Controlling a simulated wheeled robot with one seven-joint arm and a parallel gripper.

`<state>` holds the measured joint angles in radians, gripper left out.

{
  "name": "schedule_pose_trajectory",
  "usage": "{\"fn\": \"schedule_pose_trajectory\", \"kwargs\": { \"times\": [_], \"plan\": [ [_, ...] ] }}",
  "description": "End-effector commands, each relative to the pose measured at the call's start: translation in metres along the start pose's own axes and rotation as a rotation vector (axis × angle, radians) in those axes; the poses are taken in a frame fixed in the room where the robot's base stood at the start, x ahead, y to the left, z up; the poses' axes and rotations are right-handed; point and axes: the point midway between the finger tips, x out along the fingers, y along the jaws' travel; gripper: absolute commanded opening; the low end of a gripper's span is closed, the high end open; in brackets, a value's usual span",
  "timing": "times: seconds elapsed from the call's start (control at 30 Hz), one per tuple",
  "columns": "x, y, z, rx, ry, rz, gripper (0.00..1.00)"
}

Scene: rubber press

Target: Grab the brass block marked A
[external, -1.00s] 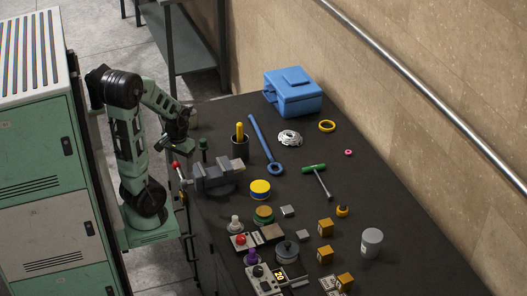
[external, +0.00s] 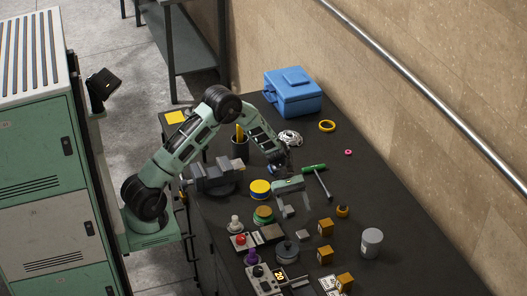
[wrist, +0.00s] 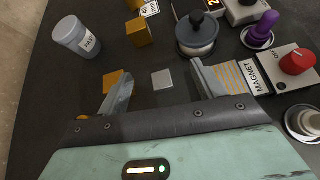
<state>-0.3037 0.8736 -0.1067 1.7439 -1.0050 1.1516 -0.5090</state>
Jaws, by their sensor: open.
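Several small brass-coloured blocks lie on the dark bench. One block (external: 325,227) is nearest my gripper, another (external: 325,254) lies closer to the camera, and a third (external: 345,281) is near the bottom edge. No letter on them is legible, so I cannot tell which is A. My gripper (wrist: 160,84) is open and empty, low over the bench; it shows in the external view (external: 295,205) too. In the wrist view, the nearest brass block (wrist: 113,78) is partly hidden behind the left finger. Another brass block (wrist: 138,32) stands clear above it.
A grey metal block (wrist: 162,79) shows in the gap between my fingertips. A white jar (wrist: 77,36) stands at left. A magnet unit with a red knob (wrist: 297,61) and a dark round weight (wrist: 196,33) are at right. The bench's right side is mostly clear.

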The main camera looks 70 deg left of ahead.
Motion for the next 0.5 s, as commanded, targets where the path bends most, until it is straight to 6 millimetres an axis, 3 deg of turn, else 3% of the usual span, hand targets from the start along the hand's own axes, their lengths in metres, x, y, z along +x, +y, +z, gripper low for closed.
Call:
{"fn": "schedule_pose_trajectory", "kwargs": {
  "times": [0.1,0.2,0.37,0.5],
  "plan": [
    [0.025,0.021,0.004,-0.065,-0.111,0.03,0.67],
    [0.034,0.03,0.008,-0.091,-0.159,0.044,0.67],
    [0.052,0.034,0.014,-0.1,-0.173,0.046,0.67],
    [0.08,0.035,0.019,-0.099,-0.171,0.044,0.67]
  ]
}}
